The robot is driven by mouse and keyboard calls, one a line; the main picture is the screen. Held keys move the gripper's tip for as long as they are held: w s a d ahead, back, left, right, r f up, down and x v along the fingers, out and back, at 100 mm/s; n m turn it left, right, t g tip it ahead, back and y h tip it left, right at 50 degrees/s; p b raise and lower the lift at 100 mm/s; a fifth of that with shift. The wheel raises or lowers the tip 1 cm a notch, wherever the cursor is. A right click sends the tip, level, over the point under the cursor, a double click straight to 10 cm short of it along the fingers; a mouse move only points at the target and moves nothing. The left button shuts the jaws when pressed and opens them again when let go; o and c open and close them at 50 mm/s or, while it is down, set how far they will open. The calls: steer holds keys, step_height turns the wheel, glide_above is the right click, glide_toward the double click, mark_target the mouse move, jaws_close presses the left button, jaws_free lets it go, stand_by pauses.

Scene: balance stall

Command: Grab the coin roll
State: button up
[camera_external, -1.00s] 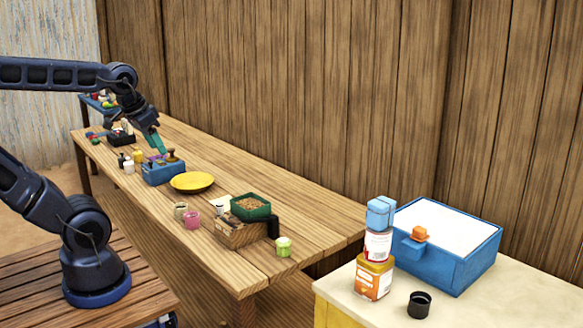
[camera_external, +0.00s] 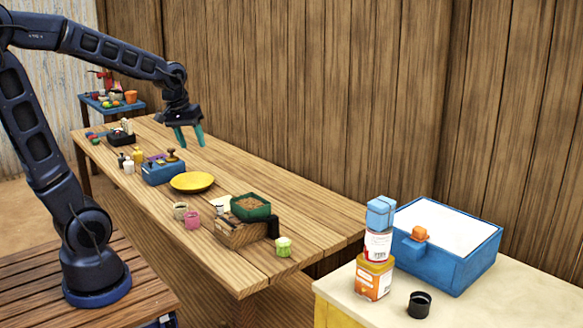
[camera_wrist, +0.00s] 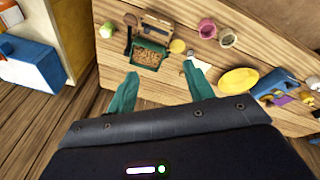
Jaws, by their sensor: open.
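My gripper (camera_external: 190,140) is open and empty, its two teal fingers pointing down above the far side of the long wooden table. The fingers also show apart in the wrist view (camera_wrist: 160,80), with nothing between them. I cannot tell for sure which item is the coin roll. Small round items on the table include a light green one (camera_external: 283,246) near the front end, a dark upright one (camera_external: 273,227) beside a wooden box (camera_external: 240,232), a pink one (camera_external: 192,219) and a tan one (camera_external: 180,210). My gripper touches none of them.
A yellow plate (camera_external: 192,182) and a blue caddy (camera_external: 160,176) with small items stand mid-table. A green tray (camera_external: 250,207) of brown contents is by the wooden box. A blue box (camera_external: 450,262) sits on a side counter. The table's far right side is mostly clear.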

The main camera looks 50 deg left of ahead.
steer(key=w+a+f+n+g, duration=0.2)
steer(key=w+a+f+n, duration=0.4)
steer(key=w+a+f, duration=0.35)
steer(key=n+g, duration=0.1)
steer(key=n, duration=0.5)
glide_toward(219, 203)
steer(key=shift+w+a+f, duration=0.1)
steer(key=shift+a+f, duration=0.1)
steer(key=shift+f, duration=0.45)
step_height(219, 203, down, 4)
steer(key=shift+f, duration=0.2)
steer(key=shift+d+f, duration=0.15)
steer(key=shift+f, duration=1.25)
steer(key=shift+d+f, duration=0.2)
steer(key=shift+f, duration=1.25)
jaws_close()
